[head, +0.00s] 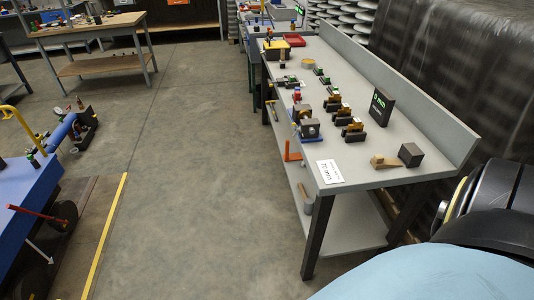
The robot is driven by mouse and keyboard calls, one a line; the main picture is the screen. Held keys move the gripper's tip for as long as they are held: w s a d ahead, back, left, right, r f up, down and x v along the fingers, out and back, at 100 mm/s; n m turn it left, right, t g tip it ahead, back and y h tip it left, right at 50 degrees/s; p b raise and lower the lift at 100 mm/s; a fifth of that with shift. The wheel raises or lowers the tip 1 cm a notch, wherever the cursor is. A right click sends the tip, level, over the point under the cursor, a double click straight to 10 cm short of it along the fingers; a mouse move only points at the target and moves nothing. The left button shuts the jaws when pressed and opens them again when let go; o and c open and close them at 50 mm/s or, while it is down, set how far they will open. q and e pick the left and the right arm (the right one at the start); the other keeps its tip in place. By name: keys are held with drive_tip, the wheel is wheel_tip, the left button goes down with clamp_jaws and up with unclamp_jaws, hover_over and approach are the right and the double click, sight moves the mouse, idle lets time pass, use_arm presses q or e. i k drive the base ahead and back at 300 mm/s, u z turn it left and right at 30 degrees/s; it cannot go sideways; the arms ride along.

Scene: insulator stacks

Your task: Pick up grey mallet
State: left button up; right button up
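No gripper shows in the head view. A dark grey block (411,154) lies at the near right of the grey workbench (395,178), next to a tan wooden piece (382,160). I cannot tell whether the two are joined as a mallet.
A white "70 mm" card (329,172), a black sign (381,107) and several black-and-brown fixtures (354,130) stand on the bench. Tools and an orange bracket (291,151) stick out along its front edge. A blue table (25,195) stands left; the floor (210,150) between is clear.

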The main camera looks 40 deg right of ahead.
sight(309, 202)
drive_tip(key=z, duration=0.15)
drive_tip(key=i, duration=1.95)
drive_tip(key=z, duration=1)
